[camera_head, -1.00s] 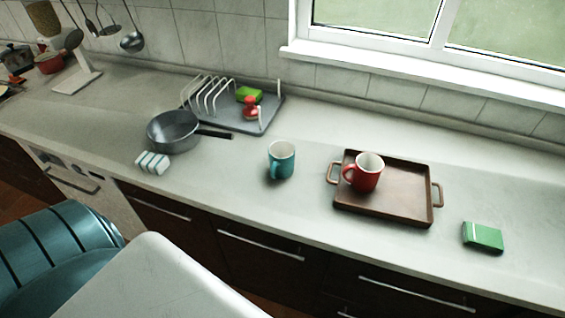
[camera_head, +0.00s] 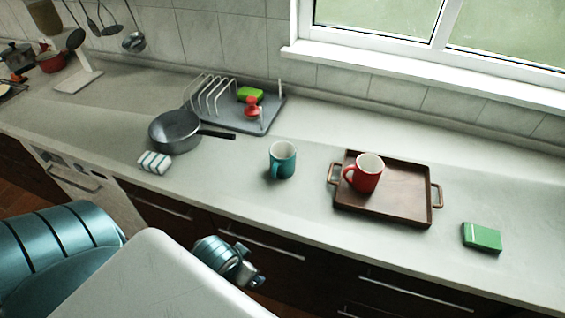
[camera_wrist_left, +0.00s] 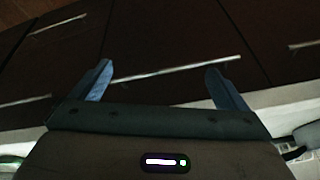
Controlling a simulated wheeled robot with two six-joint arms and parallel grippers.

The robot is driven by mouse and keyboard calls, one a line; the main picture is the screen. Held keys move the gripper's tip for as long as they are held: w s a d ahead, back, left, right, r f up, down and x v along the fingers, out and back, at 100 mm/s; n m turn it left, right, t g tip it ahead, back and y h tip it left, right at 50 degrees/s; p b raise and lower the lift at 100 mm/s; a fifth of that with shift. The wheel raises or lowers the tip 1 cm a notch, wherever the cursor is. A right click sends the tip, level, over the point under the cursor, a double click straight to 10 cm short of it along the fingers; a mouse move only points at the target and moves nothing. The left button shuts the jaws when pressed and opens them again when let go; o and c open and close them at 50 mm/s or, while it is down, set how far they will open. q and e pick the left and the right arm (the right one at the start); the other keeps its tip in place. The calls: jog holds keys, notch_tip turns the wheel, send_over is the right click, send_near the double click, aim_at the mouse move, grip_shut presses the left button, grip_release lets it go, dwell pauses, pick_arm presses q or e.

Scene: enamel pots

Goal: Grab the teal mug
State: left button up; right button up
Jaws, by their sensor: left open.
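The teal mug (camera_head: 283,160) stands upright on the light counter in the head view, between the grey pan and the brown tray, its handle facing left. My left gripper (camera_head: 254,279) shows low in the head view, below the counter's front edge and beside my own white body. It is well apart from the mug. In the left wrist view the left gripper (camera_wrist_left: 165,82) has its two fingers wide apart with nothing between them, facing dark cabinet fronts. The mug is not in the wrist view. My right gripper is not in view.
A red mug (camera_head: 365,173) stands on the brown tray (camera_head: 405,213) right of the teal mug. A grey pan (camera_head: 174,131), a striped sponge (camera_head: 154,162) and a dish rack (camera_head: 262,124) are to the left. A green box (camera_head: 482,237) lies far right. Counter in front of the mug is clear.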

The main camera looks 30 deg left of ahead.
pick_arm(q)
jog(key=w+a+r+t, duration=0.1)
jog(key=w+a+t, duration=0.1)
jog(key=w, duration=0.2)
jog(key=w+a+r+t, duration=0.1)
jog(key=w+a+r, duration=0.1)
jog(key=w, duration=0.2)
jog(key=w+a+r+t, duration=0.1)
jog(key=w+a+t, duration=0.1)
jog(key=w, duration=0.2)
jog(key=shift+w+a+r+m+t+h, duration=0.2)
jog(key=shift+w+r+m+t+h, duration=0.1)
jog(key=shift+w+r+h, duration=0.1)
jog(key=w+a+r+t+h, duration=0.3)
jog(key=w+a+r+t, duration=0.15)
jog(key=w+r, duration=0.3)
jog(key=b, duration=0.1)
send_near(291, 150)
jog(key=shift+w+d+m+g+p, duration=0.15)
jog(key=shift+w+m+g+p, duration=0.2)
jog(key=shift+w, duration=0.7)
jog(key=x, duration=0.4)
jog(key=shift+f+p, duration=0.15)
jog(key=shift+p, duration=0.25)
jog(key=c, duration=1.2)
jog(key=shift+c, duration=0.2)
